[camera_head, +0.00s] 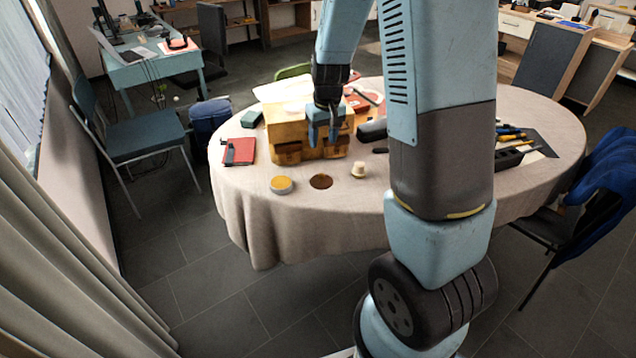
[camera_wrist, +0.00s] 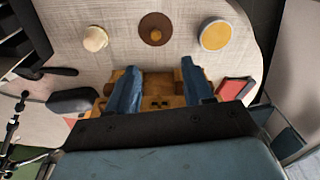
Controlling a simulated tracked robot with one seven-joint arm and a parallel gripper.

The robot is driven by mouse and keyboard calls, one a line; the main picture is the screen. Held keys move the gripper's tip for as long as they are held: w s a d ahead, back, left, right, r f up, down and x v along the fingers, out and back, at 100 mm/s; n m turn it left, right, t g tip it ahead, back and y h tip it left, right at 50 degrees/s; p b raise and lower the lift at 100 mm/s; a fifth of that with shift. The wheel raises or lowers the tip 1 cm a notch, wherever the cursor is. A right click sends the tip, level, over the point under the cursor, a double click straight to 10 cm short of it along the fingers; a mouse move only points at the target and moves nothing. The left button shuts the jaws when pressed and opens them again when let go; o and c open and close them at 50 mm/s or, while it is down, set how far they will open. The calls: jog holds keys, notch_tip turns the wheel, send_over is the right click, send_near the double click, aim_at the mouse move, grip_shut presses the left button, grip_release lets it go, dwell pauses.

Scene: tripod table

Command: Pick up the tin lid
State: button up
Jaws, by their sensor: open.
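A flat round brown disc with a small orange-brown knob in its middle, which looks like the tin lid, lies on the clothed table; it shows in the head view (camera_head: 321,181) and the wrist view (camera_wrist: 145,33). A yellow round tin (camera_head: 281,185) with a pale rim lies to its left in the head view and to its right in the wrist view (camera_wrist: 215,36). My gripper (camera_head: 322,138) points down in front of a tan case (camera_head: 285,128), beyond the disc and above the table. Its blue fingers are apart and empty in the wrist view (camera_wrist: 160,67).
A cream knob-shaped piece (camera_head: 358,170) stands to the right of the disc. A red notebook (camera_head: 238,151) lies at the table's left. A black object (camera_head: 372,130) lies right of the case. Bare cloth lies between disc and front edge.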

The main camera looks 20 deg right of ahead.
jog(key=f, duration=0.2)
send_over(322, 175)
jog(key=f, duration=0.8)
jog(key=shift+s+a, duration=0.25)
jog(key=shift+s, duration=0.1)
jog(key=shift+w+d+f, duration=0.1)
jog(key=shift+w+f, duration=0.05)
jog(key=shift+f, duration=1.15)
jog(key=shift+w+d+f, duration=0.1)
jog(key=shift+w+f, duration=0.05)
jog(key=shift+f, duration=1.1)
jog(key=shift+c, duration=0.2)
grip_shut()
